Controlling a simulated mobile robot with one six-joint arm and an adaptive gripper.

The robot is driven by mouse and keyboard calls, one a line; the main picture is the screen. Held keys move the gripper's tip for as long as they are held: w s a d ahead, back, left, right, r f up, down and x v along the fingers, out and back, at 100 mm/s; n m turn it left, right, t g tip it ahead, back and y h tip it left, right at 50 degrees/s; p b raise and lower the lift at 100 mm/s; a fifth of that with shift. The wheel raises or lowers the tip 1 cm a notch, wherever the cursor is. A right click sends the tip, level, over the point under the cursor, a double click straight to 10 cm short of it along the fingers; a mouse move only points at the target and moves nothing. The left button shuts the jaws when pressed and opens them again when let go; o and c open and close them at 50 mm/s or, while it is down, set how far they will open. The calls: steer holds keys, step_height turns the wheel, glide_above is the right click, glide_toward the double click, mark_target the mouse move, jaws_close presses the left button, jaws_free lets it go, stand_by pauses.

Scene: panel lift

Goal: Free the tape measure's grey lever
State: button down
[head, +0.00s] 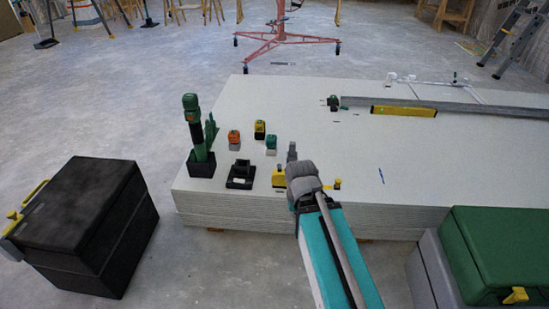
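A small yellow block-like thing (279,178), possibly the tape measure, sits near the front edge of the white panel stack, just left of my wrist. A tiny yellow piece (337,184) shows right of my wrist. No grey lever can be made out at this size. My arm reaches in from the bottom, and my gripper (291,152) is a small dark grey shape beyond the wrist, over or near the panel. Whether it touches anything, and its finger opening, cannot be told. My wrist may hide part of the yellow things.
On the panel stack (420,160) stand a black holder (241,174), a green tool in a dark stand (196,135), small orange, yellow and green blocks, and a yellow level (404,110). A black case (95,200) is left; a green case (500,250) is right.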

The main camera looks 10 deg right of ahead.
step_height(320, 180, up, 6)
steer(key=p, duration=0.4)
steer(key=shift+p, duration=0.35)
steer(key=shift+a, duration=0.1)
